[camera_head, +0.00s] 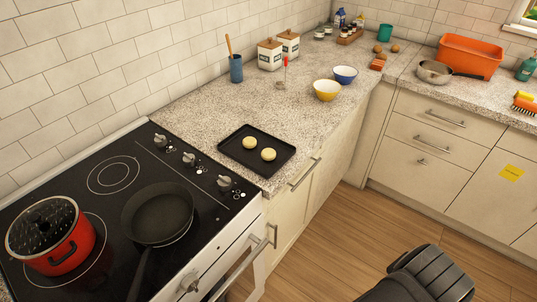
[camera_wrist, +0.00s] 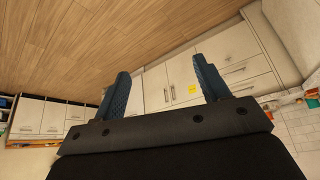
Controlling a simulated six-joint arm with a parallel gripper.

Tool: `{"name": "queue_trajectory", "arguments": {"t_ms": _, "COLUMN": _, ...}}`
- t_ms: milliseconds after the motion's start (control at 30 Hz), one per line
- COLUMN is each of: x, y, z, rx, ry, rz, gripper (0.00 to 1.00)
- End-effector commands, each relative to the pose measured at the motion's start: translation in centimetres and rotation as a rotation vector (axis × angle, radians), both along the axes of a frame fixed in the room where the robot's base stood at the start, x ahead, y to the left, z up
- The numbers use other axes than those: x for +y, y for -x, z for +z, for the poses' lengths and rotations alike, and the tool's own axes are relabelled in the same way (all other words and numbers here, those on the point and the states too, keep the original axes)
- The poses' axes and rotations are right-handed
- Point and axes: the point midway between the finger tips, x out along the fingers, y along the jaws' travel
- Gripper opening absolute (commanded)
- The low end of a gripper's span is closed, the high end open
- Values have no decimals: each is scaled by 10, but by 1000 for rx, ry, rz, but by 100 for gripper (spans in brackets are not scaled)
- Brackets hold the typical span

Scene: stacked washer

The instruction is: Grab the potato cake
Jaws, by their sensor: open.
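Two pale yellow round potato cakes lie on a black baking tray (camera_head: 231,144) on the speckled counter, right of the stove. One potato cake (camera_head: 249,142) is at the left and the other potato cake (camera_head: 268,154) is at the right, a small gap between them. In the wrist view my gripper (camera_wrist: 158,82) is open, with its two blue fingers wide apart and nothing between them. It points toward the floor and cabinets, and no potato cake shows there. In the head view a dark part of my arm shows at the bottom right, away from the tray.
A black frying pan (camera_head: 158,214) and a red pot (camera_head: 66,250) stand on the stove (camera_head: 103,160). A yellow bowl (camera_head: 327,90), a blue bowl (camera_head: 345,74) and a blue utensil cup (camera_head: 236,69) stand behind the tray. Counter around the tray is clear.

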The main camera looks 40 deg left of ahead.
Motion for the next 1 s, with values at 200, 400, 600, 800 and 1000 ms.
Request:
{"name": "queue_trajectory", "arguments": {"t_ms": 200, "x": -1, "y": -41, "z": 45, "rx": -111, "ry": -80, "rz": -28, "gripper": 68}}
{"name": "queue_trajectory", "arguments": {"t_ms": 400, "x": -10, "y": -92, "z": 99, "rx": -221, "ry": -151, "rz": -40, "gripper": 68}}
{"name": "queue_trajectory", "arguments": {"t_ms": 600, "x": -31, "y": -117, "z": 106, "rx": -146, "ry": -88, "rz": 12, "gripper": 68}}
{"name": "queue_trajectory", "arguments": {"t_ms": 800, "x": -56, "y": -147, "z": 109, "rx": -62, "ry": -20, "rz": 72, "gripper": 68}}
{"name": "queue_trajectory", "arguments": {"t_ms": 1000, "x": -78, "y": -179, "z": 107, "rx": 25, "ry": 47, "rz": 146, "gripper": 68}}
